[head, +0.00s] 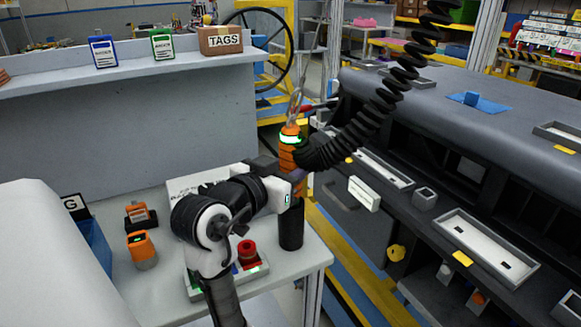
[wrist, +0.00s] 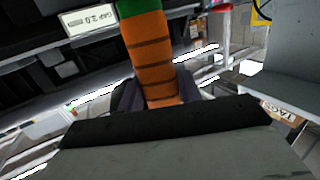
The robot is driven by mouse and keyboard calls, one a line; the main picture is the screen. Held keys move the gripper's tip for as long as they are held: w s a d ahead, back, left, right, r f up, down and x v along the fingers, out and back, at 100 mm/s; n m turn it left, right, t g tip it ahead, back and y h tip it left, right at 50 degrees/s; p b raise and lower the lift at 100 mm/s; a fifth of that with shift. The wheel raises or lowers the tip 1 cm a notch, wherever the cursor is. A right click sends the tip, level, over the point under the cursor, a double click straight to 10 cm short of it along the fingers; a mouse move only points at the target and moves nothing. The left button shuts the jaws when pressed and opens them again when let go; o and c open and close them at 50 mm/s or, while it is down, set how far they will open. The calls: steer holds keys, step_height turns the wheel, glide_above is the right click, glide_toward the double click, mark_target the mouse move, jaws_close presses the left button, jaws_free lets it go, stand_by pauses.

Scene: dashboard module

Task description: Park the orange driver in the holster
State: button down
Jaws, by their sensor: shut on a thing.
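The orange driver (head: 289,158) is upright in the head view, with a green-lit band near its top and a cable above it. My gripper (head: 293,180) is shut on its lower part. The wrist view shows the driver's orange, dark-ringed body (wrist: 148,50) rising from between the dark fingers (wrist: 160,98). A black upright cylinder (head: 291,228), which looks like the holster, stands at the table's right edge directly below my gripper. My gripper hides the driver's lower end, so I cannot tell whether it is inside the cylinder.
A black coiled hose (head: 375,110) hangs close to the driver's right. A red button (head: 247,250) and an orange device (head: 141,248) are on the white table (head: 165,290). The dark dashboard (head: 470,130) stands to the right, across a gap.

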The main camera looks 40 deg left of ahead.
steer(key=shift+f, duration=0.2)
steer(key=c, duration=0.9)
jaws_free()
steer(key=s+d+r+b, duration=0.1)
steer(key=s+b, duration=0.1)
steer(key=s, duration=1.1)
steer(key=shift+s+d+r, duration=0.15)
steer(key=shift+s+r, duration=0.1)
steer(key=shift+s, duration=0.1)
